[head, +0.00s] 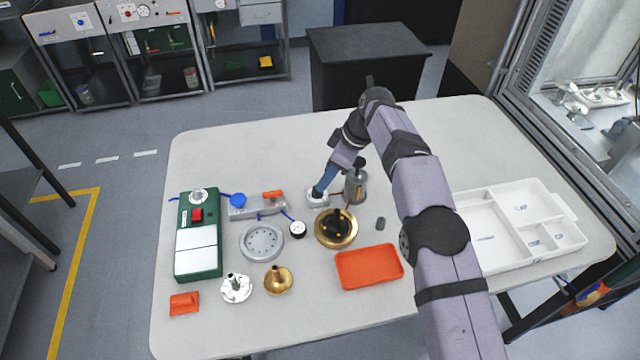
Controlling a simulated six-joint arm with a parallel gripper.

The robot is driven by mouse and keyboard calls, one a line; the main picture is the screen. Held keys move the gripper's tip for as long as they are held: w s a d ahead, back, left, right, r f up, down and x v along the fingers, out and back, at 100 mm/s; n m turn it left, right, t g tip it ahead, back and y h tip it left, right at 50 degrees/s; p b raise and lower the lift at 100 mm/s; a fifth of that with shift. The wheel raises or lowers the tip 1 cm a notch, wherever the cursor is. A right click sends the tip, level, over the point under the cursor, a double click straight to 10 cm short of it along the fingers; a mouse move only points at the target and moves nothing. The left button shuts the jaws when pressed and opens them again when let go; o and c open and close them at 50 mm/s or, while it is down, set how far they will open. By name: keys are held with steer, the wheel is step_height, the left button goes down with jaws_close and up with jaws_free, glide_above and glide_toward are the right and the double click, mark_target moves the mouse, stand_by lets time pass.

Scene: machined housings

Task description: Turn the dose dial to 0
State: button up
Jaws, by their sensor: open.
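I cannot tell for certain which part is the dose dial, as no markings or 0 can be read. A pale round dial (198,196) sits at the top end of the green box (198,262), at the left of the table. A small white block with a round top (316,202) stands near the table's middle. My gripper (319,192) points down and left, with its tip at or just above this block. It is open, and its tip hides part of the block. Contact cannot be told at this size.
A grey metal canister (355,188) stands close right of my gripper. A brass disc with a black centre (323,238) lies in front. An orange tray (368,280) and a white divided tray (484,262) are further right. The table's back left is clear.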

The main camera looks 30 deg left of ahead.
steer(key=shift+p+x, duration=1.2)
steer(key=shift+x, duration=1.7)
jaws_close()
